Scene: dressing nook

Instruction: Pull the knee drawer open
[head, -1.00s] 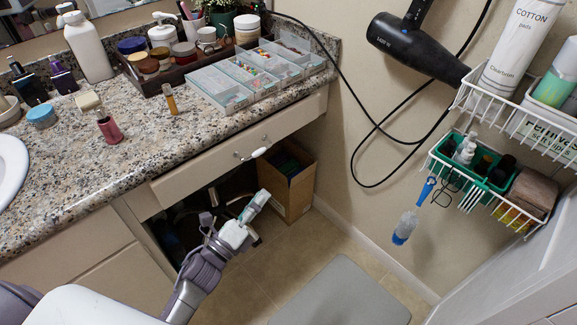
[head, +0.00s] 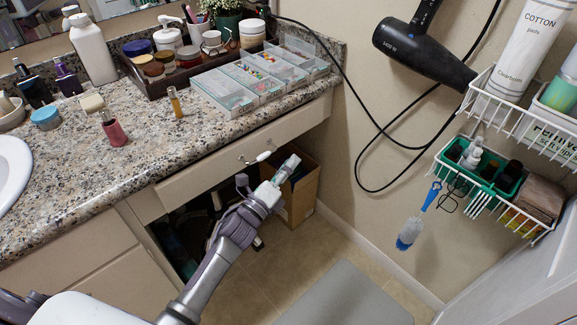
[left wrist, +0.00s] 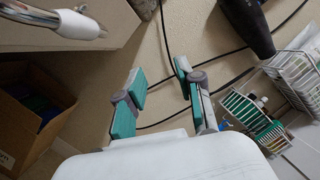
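The knee drawer (head: 215,172) is a long beige front under the granite countertop, and it looks shut. Its metal handle (head: 258,158) has a white sleeve on it. The handle also shows in the left wrist view (left wrist: 52,20), at the top left. My left gripper (head: 287,168) is just right of and slightly below the handle in the head view, apart from it. In the left wrist view my left gripper (left wrist: 160,78) has its teal-padded fingers spread with nothing between them. My right gripper is not in view.
A cardboard box (head: 303,195) stands on the floor under the counter, behind my gripper. A hair dryer (head: 420,50) with hanging cord and white wire baskets (head: 490,185) are on the wall at right. A grey mat (head: 345,295) lies on the floor.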

